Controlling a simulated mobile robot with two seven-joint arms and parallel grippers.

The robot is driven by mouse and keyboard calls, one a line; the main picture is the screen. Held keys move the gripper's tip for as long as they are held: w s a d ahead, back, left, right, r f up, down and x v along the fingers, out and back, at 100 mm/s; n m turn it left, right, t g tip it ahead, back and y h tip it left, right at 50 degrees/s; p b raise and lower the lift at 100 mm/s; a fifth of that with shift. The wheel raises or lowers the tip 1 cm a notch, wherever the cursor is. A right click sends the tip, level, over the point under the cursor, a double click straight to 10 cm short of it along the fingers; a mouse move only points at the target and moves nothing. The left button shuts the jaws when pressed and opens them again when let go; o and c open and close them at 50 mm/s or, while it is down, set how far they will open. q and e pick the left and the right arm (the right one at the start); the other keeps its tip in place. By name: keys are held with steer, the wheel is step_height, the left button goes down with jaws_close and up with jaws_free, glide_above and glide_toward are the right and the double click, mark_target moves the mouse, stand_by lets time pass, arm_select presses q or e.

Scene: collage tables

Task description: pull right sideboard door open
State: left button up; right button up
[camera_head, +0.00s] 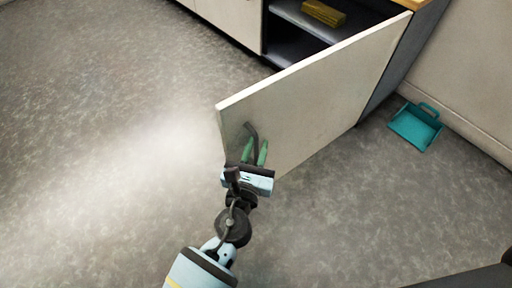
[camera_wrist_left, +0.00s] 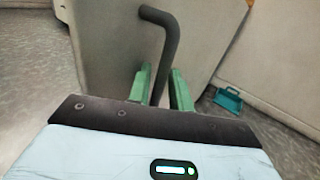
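The right sideboard door (camera_head: 310,105) is a pale panel that stands swung wide open, away from the cabinet. Its dark bent bar handle (camera_head: 251,129) is on the door face towards me, near the free edge. My left gripper (camera_head: 257,150) is at the handle, its green fingers on either side of the bar. The lowest part of the handle is hidden by the gripper. My right gripper is not in view.
The open sideboard shows a grey shelf (camera_head: 308,20) with a yellow-brown block (camera_head: 324,13) on it. A closed pale door (camera_head: 232,18) is to its left. A teal dustpan (camera_head: 415,126) lies on the floor by the right wall. The floor at left is clear.

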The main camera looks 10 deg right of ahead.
arm_select(q)
steer(key=shift+o, duration=0.2)
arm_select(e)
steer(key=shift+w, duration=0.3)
arm_select(q)
steer(key=shift+s+a, duration=0.15)
steer(key=shift+s, duration=0.1)
steer(key=p+v, duration=0.1)
steer(key=v, duration=0.6)
steer(key=shift+s, duration=0.2)
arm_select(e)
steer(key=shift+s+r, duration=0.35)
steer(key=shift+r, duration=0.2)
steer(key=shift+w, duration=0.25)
